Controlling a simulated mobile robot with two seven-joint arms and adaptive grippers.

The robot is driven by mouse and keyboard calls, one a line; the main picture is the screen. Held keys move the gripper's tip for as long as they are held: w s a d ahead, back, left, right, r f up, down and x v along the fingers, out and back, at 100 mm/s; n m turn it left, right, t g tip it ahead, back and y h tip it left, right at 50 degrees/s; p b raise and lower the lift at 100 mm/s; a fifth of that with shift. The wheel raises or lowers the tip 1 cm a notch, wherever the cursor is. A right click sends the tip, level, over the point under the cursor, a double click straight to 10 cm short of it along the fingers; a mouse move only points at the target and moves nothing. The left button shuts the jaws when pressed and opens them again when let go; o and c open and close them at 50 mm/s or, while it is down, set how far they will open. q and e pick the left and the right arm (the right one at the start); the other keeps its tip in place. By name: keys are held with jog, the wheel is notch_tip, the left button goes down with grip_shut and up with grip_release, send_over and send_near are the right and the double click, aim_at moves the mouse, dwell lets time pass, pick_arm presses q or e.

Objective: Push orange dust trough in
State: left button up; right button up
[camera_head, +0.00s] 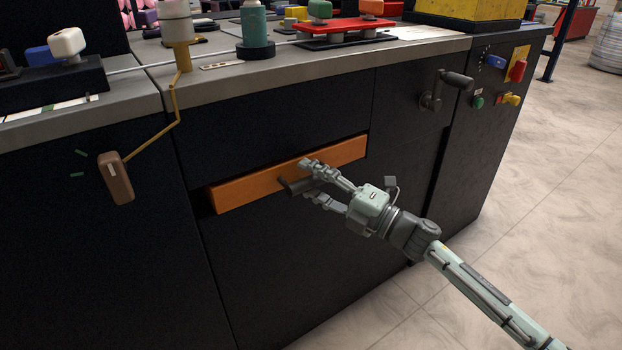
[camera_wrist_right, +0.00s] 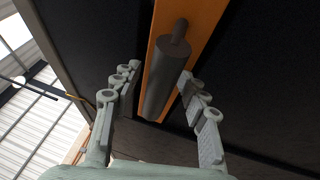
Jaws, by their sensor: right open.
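The orange dust trough (camera_head: 246,187) is a long drawer front set in a slot of the dark cabinet. It stands slightly proud of the cabinet face, with a dark gap at its left end. A dark bar handle (camera_head: 292,187) sits at its middle. My right gripper (camera_head: 309,182) is at the handle, open. In the right wrist view the dark handle (camera_wrist_right: 168,85) lies between the two spread fingers (camera_wrist_right: 155,95), with the orange front (camera_wrist_right: 205,22) behind it. Whether a finger touches the handle I cannot tell. My left gripper is not in view.
Above the trough is the grey worktop (camera_head: 225,73) with a red rack (camera_head: 345,27) and a teal bottle (camera_head: 254,30). A crank handle (camera_head: 440,90) juts from the cabinet at right. The floor (camera_head: 560,180) at right is clear.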

jog(key=shift+d, duration=0.1)
jog(key=v, duration=1.2)
jog(key=shift+f, duration=0.1)
jog(key=s+d+f+m+t+h+p, duration=0.2)
jog(key=d+f+m+t+h+p, duration=0.15)
jog(key=d+f+m+h, duration=1.45)
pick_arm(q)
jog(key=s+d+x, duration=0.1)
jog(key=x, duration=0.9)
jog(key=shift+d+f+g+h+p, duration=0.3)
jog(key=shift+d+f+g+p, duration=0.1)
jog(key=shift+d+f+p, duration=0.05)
pick_arm(e)
jog(key=s+f+m+g, duration=0.3)
jog(key=s, duration=0.5)
jog(key=s+d+f+m+g, duration=0.1)
jog(key=s+f+m+g, duration=0.2)
jog(key=s, duration=0.5)
jog(key=s+d+f+m+g, duration=0.1)
jog(key=s+f+m+g, duration=0.2)
jog(key=s, duration=0.5)
jog(key=shift+s+f+m+g+h, duration=0.2)
jog(key=shift+m+g+h, duration=0.3)
jog(key=shift+m, duration=0.7)
